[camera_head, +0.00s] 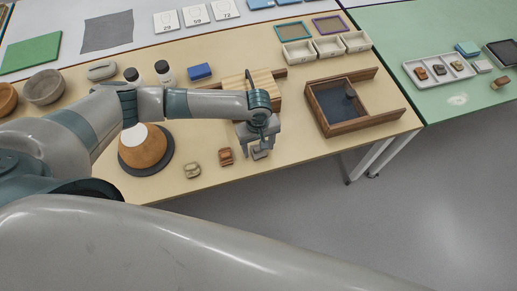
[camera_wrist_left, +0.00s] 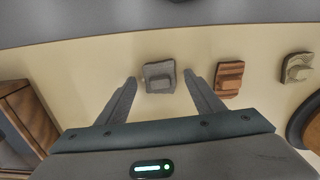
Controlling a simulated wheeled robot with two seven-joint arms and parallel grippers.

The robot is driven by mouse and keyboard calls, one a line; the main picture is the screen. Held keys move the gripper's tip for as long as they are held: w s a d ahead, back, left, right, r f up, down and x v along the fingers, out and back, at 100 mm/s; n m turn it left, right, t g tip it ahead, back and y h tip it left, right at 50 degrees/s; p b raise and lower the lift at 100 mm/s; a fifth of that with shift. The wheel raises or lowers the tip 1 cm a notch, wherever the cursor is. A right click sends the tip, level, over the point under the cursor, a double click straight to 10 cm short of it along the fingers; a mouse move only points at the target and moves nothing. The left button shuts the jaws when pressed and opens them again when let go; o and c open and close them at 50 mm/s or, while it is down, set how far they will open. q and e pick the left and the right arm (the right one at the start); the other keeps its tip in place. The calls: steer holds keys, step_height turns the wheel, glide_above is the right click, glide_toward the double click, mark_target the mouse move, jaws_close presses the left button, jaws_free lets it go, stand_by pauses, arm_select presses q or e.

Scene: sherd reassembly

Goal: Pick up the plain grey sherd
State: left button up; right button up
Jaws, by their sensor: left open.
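The plain grey sherd (camera_wrist_left: 159,77) lies on the tan table, between the tips of my left gripper's fingers (camera_wrist_left: 160,80) as seen in the left wrist view. A gap shows on each side of it. In the head view the sherd (camera_head: 260,154) is partly hidden by my left gripper (camera_head: 259,146), which points down over it. The left gripper is open and empty. How high its fingertips are above the table is hard to tell. My right gripper is not in view.
A reddish-brown striped sherd (camera_head: 226,157) lies close beside the grey one, and a beige sherd (camera_head: 192,170) farther left. A round dark stand holds an orange-brown and white pot (camera_head: 143,147). A wooden tray (camera_head: 333,122) stands right. The table's front edge is close.

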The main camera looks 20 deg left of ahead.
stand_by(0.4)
arm_select(q)
steer(key=c, duration=1.2)
steer(key=shift+o, duration=0.2)
steer(key=shift+r, duration=0.1)
steer(key=shift+r+b, duration=0.4)
steer(key=shift+r, duration=0.2)
step_height(320, 180, up, 2)
steer(key=shift+w+r+b, duration=0.1)
steer(key=shift+r+b, duration=0.1)
steer(key=shift+b, duration=0.3)
steer(key=s+d+r+b, duration=0.2)
steer(key=s+d+r, duration=0.5)
steer(key=s, duration=0.2)
steer(key=shift+s, duration=0.2)
